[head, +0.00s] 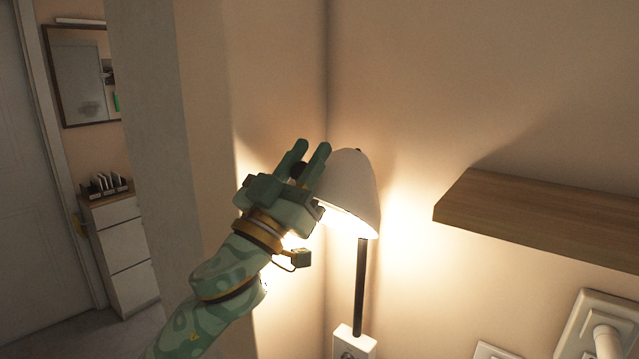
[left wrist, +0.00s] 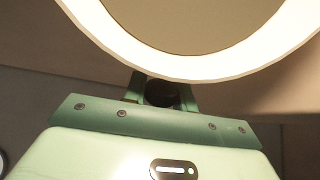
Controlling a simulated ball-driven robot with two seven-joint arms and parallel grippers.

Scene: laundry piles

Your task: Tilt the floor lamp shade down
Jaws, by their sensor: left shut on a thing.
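The floor lamp's white shade (head: 350,185) is lit and tilted, its glowing open side facing down and left. It stands on a dark pole (head: 360,285) in the corner. My left gripper (head: 311,150) is at the shade's left side, its fingers pointing up. It is shut on a small dark round knob (head: 299,170) beside the shade. In the left wrist view the knob (left wrist: 160,94) shows between the fingers, just below the bright rim of the shade (left wrist: 170,66). The shade's far side is hidden. My right gripper is not in view.
A wooden shelf (head: 540,215) juts from the wall to the right of the lamp. Below it are white wall fittings (head: 600,325). A wall edge (head: 150,150) stands to the left, with a white drawer cabinet (head: 125,255) beyond it.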

